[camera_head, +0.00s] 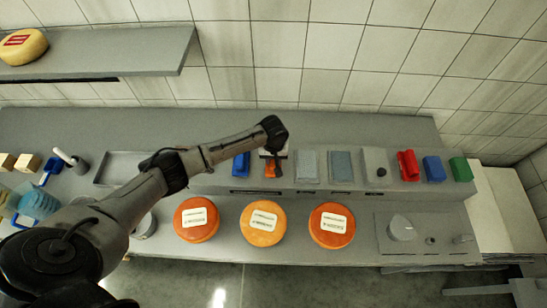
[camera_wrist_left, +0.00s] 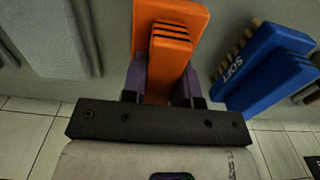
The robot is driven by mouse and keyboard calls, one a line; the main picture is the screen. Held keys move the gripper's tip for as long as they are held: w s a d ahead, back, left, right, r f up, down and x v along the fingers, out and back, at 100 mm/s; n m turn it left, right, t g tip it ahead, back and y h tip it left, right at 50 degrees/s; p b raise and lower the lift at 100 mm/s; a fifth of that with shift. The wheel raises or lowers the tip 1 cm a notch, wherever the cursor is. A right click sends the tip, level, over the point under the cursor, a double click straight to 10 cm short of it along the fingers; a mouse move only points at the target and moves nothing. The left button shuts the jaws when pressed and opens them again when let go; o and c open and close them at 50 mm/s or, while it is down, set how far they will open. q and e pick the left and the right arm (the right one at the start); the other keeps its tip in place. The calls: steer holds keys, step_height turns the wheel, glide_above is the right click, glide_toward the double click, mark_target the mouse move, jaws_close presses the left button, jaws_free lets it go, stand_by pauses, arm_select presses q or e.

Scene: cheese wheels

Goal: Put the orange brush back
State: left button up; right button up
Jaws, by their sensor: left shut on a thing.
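The orange brush (camera_head: 271,171) is at the raised grey ledge (camera_head: 215,182) behind the cheese wheels, beside a blue brush. In the left wrist view the orange brush (camera_wrist_left: 172,48) is between the purple fingers of my left gripper (camera_wrist_left: 163,85), which is shut on it. In the head view my left gripper (camera_head: 273,156) is largely hidden by the wrist, which comes down on the brush from above. I cannot tell whether the brush touches the ledge. My right gripper is not in view.
A blue brush marked SOFT (camera_wrist_left: 265,65) is close beside the held brush; it also shows in the head view (camera_head: 241,165). Grey blocks (camera_head: 308,166) and a red brush (camera_head: 408,165) stand to the right. Three cheese wheels (camera_head: 196,220) (camera_head: 264,223) (camera_head: 332,225) sit in front.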

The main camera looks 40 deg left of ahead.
arm_select(q)
steer(key=shift+f, duration=0.1)
steer(key=o, duration=1)
steer(key=shift+c, duration=0.2)
